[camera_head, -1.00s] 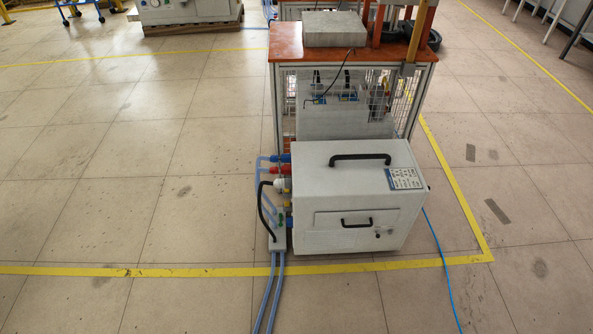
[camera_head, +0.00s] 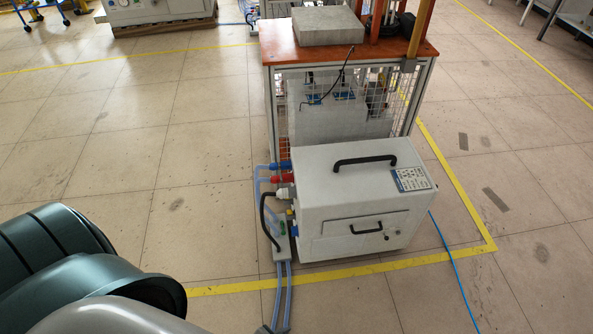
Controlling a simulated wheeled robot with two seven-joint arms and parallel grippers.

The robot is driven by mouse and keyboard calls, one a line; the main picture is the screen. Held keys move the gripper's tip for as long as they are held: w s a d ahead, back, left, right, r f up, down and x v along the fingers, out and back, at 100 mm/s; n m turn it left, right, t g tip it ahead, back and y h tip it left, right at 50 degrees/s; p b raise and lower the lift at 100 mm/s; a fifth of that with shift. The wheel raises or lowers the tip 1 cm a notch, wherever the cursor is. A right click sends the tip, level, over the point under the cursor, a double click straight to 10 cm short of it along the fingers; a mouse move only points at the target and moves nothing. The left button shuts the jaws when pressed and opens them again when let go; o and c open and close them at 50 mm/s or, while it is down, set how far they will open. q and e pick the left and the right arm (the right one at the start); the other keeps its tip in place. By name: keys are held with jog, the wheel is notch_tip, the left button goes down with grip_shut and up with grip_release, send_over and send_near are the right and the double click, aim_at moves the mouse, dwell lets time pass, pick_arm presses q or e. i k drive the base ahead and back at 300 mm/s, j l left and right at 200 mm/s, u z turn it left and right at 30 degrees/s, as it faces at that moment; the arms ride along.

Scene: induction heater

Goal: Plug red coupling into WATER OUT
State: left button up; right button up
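The red coupling (camera_head: 282,179) shows on the left side of the white heater box (camera_head: 350,200), just below a blue coupling (camera_head: 280,166). From this distance I cannot tell whether the red coupling is seated in a port or only lies close to it. No WATER OUT label is readable. A light blue hose (camera_head: 257,185) loops beside the couplings. Part of my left arm fills the lower left corner, well short of the box. Neither gripper is in view.
A workbench with an orange top (camera_head: 350,54) and mesh sides stands behind the box. Blue hoses (camera_head: 283,300) run along the floor in front, and a thin blue cable (camera_head: 452,265) lies at right. The floor left of the box is open.

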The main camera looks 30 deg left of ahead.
aim_at(274, 179)
jog(key=j+z, duration=0.2)
jog(key=j, duration=1.1)
jog(key=k+j+z, duration=0.1)
jog(key=j+z, duration=0.15)
jog(key=j, duration=1.05)
